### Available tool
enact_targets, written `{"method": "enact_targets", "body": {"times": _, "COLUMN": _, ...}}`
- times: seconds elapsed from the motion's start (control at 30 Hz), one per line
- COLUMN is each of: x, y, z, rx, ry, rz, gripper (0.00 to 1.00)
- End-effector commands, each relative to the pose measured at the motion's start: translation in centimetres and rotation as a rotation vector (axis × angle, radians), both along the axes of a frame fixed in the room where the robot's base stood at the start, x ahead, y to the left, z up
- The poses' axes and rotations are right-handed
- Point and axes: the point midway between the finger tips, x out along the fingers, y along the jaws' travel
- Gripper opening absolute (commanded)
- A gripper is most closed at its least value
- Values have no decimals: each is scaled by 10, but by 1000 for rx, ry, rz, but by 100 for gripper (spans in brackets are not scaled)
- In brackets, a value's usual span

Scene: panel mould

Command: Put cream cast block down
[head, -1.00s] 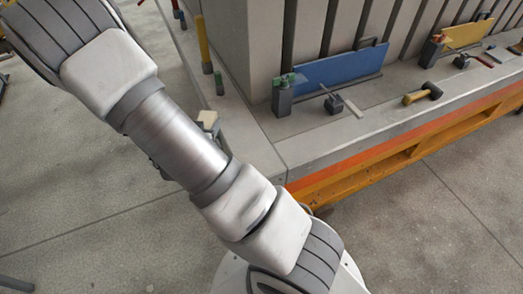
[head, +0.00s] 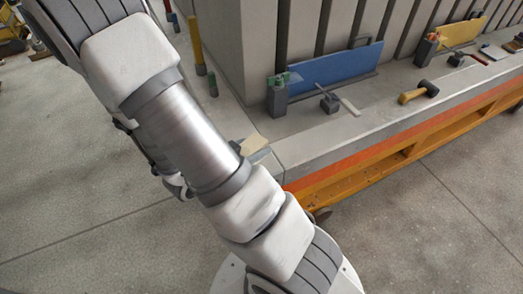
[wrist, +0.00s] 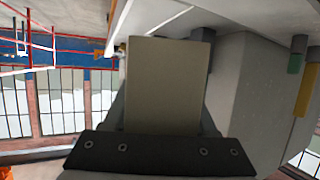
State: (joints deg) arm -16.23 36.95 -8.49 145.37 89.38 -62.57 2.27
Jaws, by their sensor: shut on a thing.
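The cream cast block (wrist: 168,82) fills the middle of the wrist view, a plain flat-faced piece. My gripper (wrist: 164,112) is shut on it, with a finger along each side and the dark palm bar below. In the head view a cream piece, likely the block (head: 254,143), shows just right of my forearm, close to the near corner of the grey ledge (head: 300,150). My arm covers most of the gripper there. I cannot tell whether the block touches the ledge.
On the ledge stand a blue panel (head: 335,68), a grey post with green on top (head: 278,97), a small dark clamp block (head: 330,102) and a mallet (head: 418,92). A yellow pole (head: 196,45) and a short green-topped peg (head: 212,84) stand left. Ledge near the corner looks clear.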

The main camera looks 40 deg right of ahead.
Motion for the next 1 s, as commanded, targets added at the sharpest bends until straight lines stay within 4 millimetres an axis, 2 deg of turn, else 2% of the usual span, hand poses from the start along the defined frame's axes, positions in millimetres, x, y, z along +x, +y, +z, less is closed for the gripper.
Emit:
{"method": "enact_targets", "body": {"times": 0.03, "x": 1, "y": -1, "z": -7, "rx": 0, "ry": -6, "rz": -1, "gripper": 0}}
{"method": "enact_targets", "body": {"times": 0.47, "x": 5, "y": -13, "z": -15, "rx": 1, "ry": -2, "rz": -4, "gripper": 0}}
{"method": "enact_targets", "body": {"times": 0.8, "x": 52, "y": -66, "z": -54, "rx": 1, "ry": 2, "rz": -4, "gripper": 0}}
{"method": "enact_targets", "body": {"times": 1.0, "x": 66, "y": -79, "z": -63, "rx": 1, "ry": 0, "rz": -2, "gripper": 0}}
